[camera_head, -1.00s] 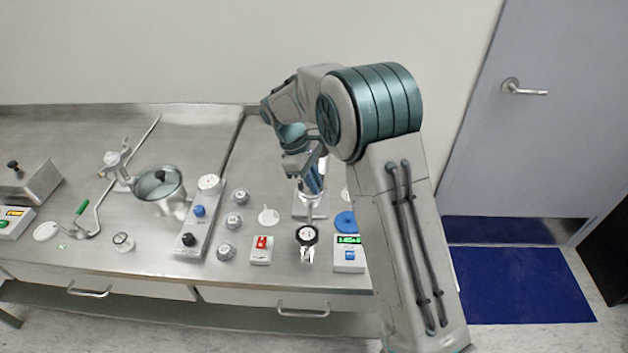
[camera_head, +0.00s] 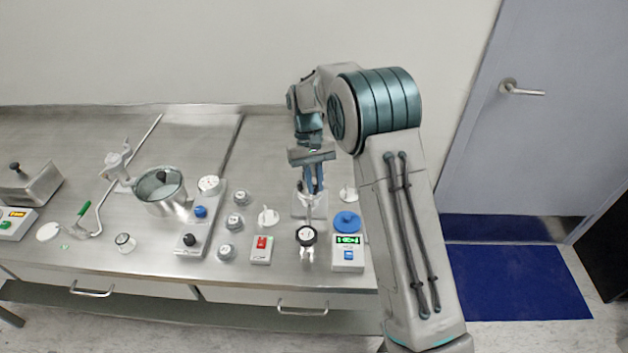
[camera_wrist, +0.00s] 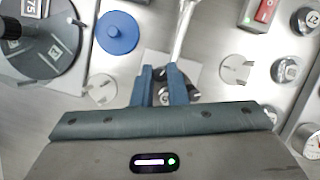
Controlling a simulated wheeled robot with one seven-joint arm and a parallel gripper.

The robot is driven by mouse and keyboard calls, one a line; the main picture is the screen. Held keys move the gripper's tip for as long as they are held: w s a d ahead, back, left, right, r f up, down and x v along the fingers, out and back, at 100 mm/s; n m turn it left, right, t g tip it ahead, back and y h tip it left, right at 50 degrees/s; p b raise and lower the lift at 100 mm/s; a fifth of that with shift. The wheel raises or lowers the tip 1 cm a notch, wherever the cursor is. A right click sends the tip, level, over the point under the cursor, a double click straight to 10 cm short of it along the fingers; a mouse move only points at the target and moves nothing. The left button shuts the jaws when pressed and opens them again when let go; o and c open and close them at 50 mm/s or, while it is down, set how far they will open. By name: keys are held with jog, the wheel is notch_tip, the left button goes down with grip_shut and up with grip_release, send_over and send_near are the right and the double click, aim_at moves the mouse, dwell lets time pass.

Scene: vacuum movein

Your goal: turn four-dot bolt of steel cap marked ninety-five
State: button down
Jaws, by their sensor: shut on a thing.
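My gripper (camera_head: 313,188) points down over a square steel plate (camera_head: 298,212) towards the right of the bench. In the wrist view its two blue fingers (camera_wrist: 162,72) are close together, shut on a small dark bolt-like piece between their tips. The steel fitting on the plate (camera_wrist: 188,62) also shows there, partly covered by the fingers. Other small dark pieces sit beside the fingers. I cannot read a ninety-five mark or any dots on the held piece.
A blue disc (camera_head: 347,222), a green-display box (camera_head: 347,260) and a red-switch box (camera_head: 262,250) are close by. Several small steel knobs (camera_head: 235,222) stand left, near a steel pot (camera_head: 160,205).

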jog(key=m+y, duration=0.1)
jog(key=m, duration=0.3)
jog(key=shift+d+m+y, duration=0.15)
jog(key=shift+m+y, duration=0.15)
jog(key=shift+y, duration=0.1)
jog(key=m+y, duration=0.1)
jog(key=m, duration=0.3)
jog(key=shift+d+m+t+y, duration=0.1)
jog(key=shift+m+t+y, duration=0.2)
jog(key=shift+m+y, duration=0.1)
jog(key=c, duration=1.4)
grip_release()
jog(key=shift+r+b, duration=0.1)
jog(key=shift+b, duration=0.2)
jog(key=shift+c, duration=0.2)
